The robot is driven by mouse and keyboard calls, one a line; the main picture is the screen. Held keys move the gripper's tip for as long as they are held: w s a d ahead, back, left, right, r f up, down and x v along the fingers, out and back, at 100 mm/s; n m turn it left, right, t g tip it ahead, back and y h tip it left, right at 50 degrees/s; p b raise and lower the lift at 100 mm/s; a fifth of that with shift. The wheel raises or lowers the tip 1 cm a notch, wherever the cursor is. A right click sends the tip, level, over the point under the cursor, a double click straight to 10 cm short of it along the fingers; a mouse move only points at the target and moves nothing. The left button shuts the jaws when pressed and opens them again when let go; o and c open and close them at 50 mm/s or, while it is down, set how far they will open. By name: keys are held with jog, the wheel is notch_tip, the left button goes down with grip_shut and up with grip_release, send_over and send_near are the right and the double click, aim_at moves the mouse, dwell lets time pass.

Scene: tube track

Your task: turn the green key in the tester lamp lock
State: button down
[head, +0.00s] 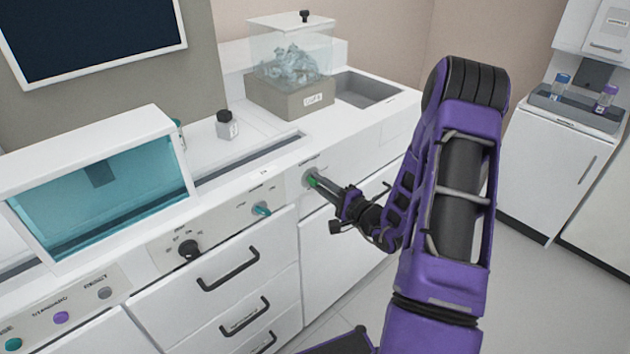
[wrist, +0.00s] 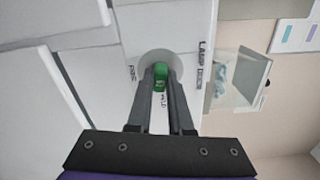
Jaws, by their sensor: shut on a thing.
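The green key (head: 313,181) sits at the round grey lock on the white counter front. It also shows in the wrist view (wrist: 160,78), between my fingertips. My gripper (head: 322,185) is shut on the green key, with its fingers pointing at the lock face. In the wrist view the lock's round plate (wrist: 143,62) shows behind the fingers, with lettering around it that includes "LAMP". The fingers cover part of the key and plate, so I cannot tell the key's exact angle.
A teal knob (head: 262,209) and a black dial (head: 189,249) are on the panel to the left. Drawers with black handles (head: 228,270) lie below. A clear-lidded box (head: 290,96) and a small bottle (head: 227,126) stand on the counter. The floor to the right is open.

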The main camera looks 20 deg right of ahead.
jog(key=shift+w+a+r, duration=0.15)
jog(key=shift+r, duration=0.05)
jog(key=shift+n, duration=0.6)
jog(key=c, duration=0.7)
grip_release()
jog(key=shift+f, duration=0.1)
jog(key=shift+c, duration=0.2)
